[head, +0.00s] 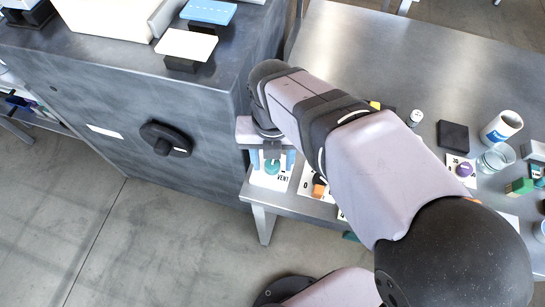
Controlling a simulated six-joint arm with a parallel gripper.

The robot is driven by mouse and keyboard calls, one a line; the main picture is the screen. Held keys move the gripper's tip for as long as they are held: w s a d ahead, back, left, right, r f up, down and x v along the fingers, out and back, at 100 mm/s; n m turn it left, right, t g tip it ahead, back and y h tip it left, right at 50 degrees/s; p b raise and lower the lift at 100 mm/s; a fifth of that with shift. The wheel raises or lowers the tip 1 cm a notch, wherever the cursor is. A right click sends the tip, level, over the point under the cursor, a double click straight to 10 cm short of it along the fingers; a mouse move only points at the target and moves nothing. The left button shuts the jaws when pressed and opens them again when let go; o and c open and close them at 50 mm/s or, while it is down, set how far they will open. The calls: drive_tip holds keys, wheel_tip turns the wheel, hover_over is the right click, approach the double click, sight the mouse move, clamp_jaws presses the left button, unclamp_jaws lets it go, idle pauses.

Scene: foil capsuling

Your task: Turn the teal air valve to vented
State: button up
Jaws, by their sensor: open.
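The teal air valve (272,168) is a small round teal knob on a white label card (263,181) at the left end of the metal table. The word "VENT" shows on the card beside the knob. My gripper (273,161) is open, with its light-blue fingers one on each side of the valve, as seen from above. I cannot tell whether the fingers touch the knob. My wrist hides the far side of the valve and part of the card, so the valve's setting cannot be read.
A dark metal cabinet (205,135) with a black knob (166,139) stands close on the left. Another card with an orange-and-black control (319,187) lies right of the valve. A purple knob (464,169), a mug (501,127) and a black block (453,136) are farther right.

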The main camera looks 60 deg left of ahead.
drive_tip(key=c, duration=1.1)
drive_tip(key=shift+o, duration=0.2)
drive_tip(key=shift+r+m+p, duration=0.1)
drive_tip(key=shift+m+p, duration=0.2)
drive_tip(key=shift+m, duration=0.2)
drive_tip(key=m+p, duration=0.1)
drive_tip(key=m, duration=0.1)
drive_tip(key=shift+m, duration=0.4)
drive_tip(key=m+p, duration=0.2)
drive_tip(key=m, duration=0.3)
drive_tip(key=shift+a+p, duration=0.15)
drive_tip(key=shift+p, duration=0.15)
drive_tip(key=m+p, duration=0.1)
drive_tip(key=m, duration=0.3)
drive_tip(key=shift+m, duration=0.4)
drive_tip(key=m+p, duration=0.1)
drive_tip(key=m, duration=0.3)
drive_tip(key=shift+a, duration=0.1)
drive_tip(key=shift+m, duration=0.3)
